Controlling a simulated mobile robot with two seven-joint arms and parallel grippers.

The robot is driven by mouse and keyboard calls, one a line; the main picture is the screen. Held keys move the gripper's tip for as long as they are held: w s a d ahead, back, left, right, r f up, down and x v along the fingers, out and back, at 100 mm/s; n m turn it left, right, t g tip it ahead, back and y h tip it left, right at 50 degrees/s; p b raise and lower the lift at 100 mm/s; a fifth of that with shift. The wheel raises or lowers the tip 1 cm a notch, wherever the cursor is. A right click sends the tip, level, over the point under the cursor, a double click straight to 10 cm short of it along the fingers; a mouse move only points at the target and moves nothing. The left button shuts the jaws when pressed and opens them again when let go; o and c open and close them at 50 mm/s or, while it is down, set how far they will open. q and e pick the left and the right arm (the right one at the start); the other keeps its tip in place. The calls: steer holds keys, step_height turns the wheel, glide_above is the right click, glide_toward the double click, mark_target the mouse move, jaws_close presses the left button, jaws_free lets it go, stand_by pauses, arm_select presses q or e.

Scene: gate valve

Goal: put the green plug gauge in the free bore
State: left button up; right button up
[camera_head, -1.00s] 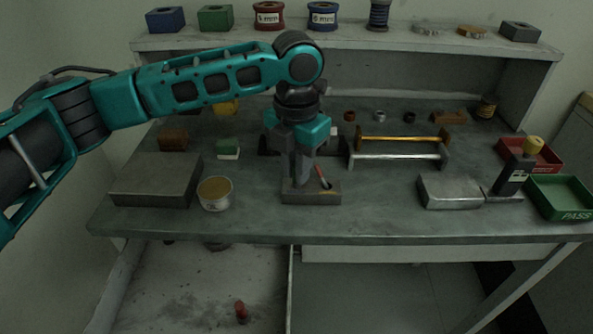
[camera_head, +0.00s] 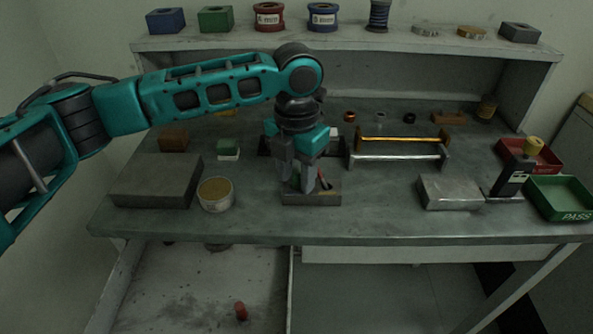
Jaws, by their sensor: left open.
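My left gripper (camera_head: 296,181) points down over a small grey block (camera_head: 311,199) near the front of the bench, its fingers apart. A slim red-tipped piece (camera_head: 325,182) leans at the block's right part, just right of the fingers. I cannot make out the green plug gauge or the free bore; the fingers cover the left and middle of the block's top. Whether anything stands between the fingers is too dark to tell. My right gripper is not in view.
A grey plate (camera_head: 155,182) and a round tin (camera_head: 215,194) stand left of the block. A rack with two rods (camera_head: 400,150) lies behind right. A metal block (camera_head: 449,192), a gauge stand (camera_head: 516,172), a green PASS tray (camera_head: 562,197) and a red tray (camera_head: 530,156) are at right.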

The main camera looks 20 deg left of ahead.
mark_target(297, 172)
arm_select(q)
steer(key=shift+r, duration=0.15)
step_height(297, 172, up, 12)
steer(key=p, duration=0.1)
stand_by(0.4)
steer(key=shift+s, duration=0.1)
